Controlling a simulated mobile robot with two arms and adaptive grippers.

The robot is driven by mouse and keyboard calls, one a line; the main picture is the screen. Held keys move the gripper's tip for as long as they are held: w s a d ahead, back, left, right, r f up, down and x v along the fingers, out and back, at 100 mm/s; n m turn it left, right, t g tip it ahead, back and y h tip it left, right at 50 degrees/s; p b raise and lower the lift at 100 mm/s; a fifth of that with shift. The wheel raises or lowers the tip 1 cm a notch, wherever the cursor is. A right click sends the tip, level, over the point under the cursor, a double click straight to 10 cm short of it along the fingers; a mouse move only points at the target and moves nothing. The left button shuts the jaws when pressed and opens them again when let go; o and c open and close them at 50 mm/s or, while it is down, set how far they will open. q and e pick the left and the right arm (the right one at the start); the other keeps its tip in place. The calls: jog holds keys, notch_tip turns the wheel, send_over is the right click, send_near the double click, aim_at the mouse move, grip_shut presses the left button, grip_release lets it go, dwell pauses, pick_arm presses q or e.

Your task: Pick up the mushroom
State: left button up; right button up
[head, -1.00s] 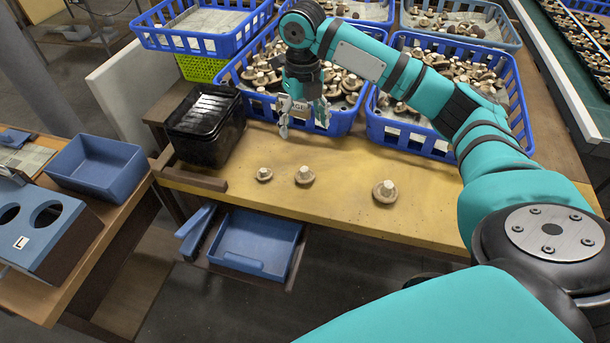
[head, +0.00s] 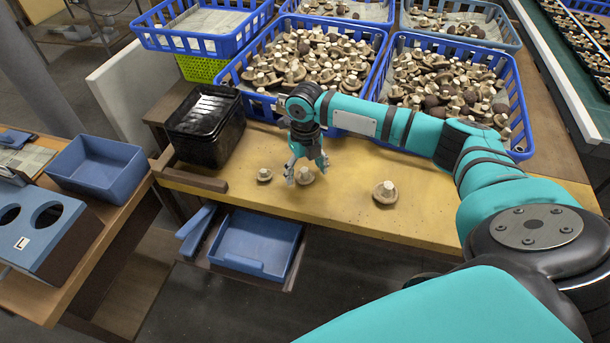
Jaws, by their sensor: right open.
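Three loose mushrooms stand stem up on the yellow tabletop (head: 345,208). The left one (head: 264,175) is small, the middle one (head: 305,176) is near it, and the largest (head: 385,193) stands apart to the right. My right gripper (head: 306,173) points down with its fingers spread open, low over the middle mushroom. The fingers appear on both sides of it; I cannot tell whether they touch it. My left gripper is not in view.
Blue crates full of mushrooms (head: 223,82) stand behind the gripper. A stack of black trays (head: 203,118) is at the left of the table. Blue bins (head: 97,167) and a tray (head: 255,246) lie left and below. The tabletop right of the largest mushroom is clear.

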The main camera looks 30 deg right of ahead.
jog(key=shift+f, duration=0.65)
jog(key=c, duration=0.9)
jog(key=shift+r, duration=0.1)
